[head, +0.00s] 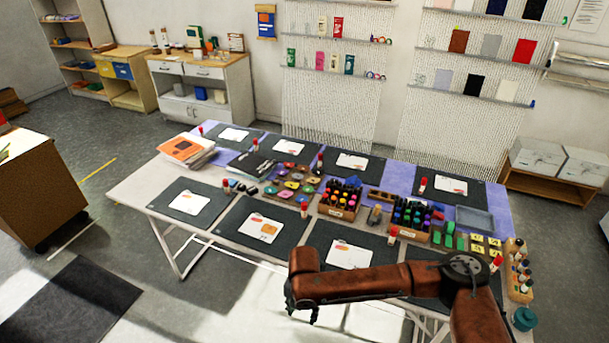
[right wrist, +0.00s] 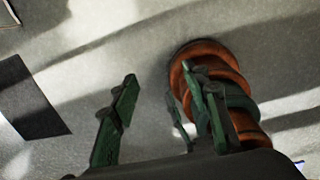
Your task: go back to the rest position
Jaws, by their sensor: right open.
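My right arm reaches in from the lower right in the head view. Its gripper (head: 302,308) points down in front of the table's near edge, over the floor. In the right wrist view the green fingers of my right gripper (right wrist: 160,80) stand apart with nothing between them, and grey floor shows beyond. My left gripper is in neither view.
The long collage table (head: 130,193) holds dark mats (head: 180,212), marker racks (head: 338,213), a grey tray (head: 475,222) and a bottle rack (head: 513,285). My right arm covers part of its near right side. Open floor (head: 215,300) lies at front left, near a brown cabinet (head: 45,190).

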